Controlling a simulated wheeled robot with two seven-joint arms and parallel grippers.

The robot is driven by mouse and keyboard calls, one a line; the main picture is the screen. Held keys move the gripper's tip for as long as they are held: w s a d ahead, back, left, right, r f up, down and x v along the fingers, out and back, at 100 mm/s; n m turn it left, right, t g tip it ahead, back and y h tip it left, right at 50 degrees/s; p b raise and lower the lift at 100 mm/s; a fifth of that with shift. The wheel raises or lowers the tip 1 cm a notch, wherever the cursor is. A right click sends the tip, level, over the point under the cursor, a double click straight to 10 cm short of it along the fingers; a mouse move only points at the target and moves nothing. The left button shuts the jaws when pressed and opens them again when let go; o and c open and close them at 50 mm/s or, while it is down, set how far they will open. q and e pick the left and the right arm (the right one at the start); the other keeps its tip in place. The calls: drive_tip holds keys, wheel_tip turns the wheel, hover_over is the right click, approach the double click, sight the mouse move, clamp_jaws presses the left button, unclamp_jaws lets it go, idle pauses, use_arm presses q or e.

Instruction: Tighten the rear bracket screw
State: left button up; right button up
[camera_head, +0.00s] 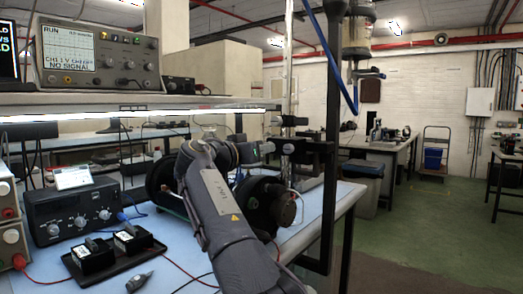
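A dark cylinder lies on the blue bench top, partly behind my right arm. Its black round left end (161,186) shows left of the arm, and its dark right end (266,206) shows right of it. The rear bracket and its screw cannot be made out. My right gripper (290,148) is above the cylinder's right end, pointing right towards a black upright post. Its fingers are small and dark against the post, so I cannot tell whether they are open or shut. My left gripper is not in view.
The black post (334,90) stands at the bench's right edge. A black instrument box (75,212) and a black tray (112,262) with two small black units occupy the bench's left. An oscilloscope (95,55) sits on the shelf above. Green floor (430,215) is clear at right.

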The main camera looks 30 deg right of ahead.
drive_tip(key=shift+o, duration=1)
drive_tip(key=shift+d, duration=0.1)
drive_tip(key=shift+r, duration=0.1)
drive_tip(key=b+v, duration=0.1)
drive_tip(key=v, duration=0.6)
drive_tip(key=shift+s+a, duration=0.2)
drive_tip(key=shift+a, duration=0.2)
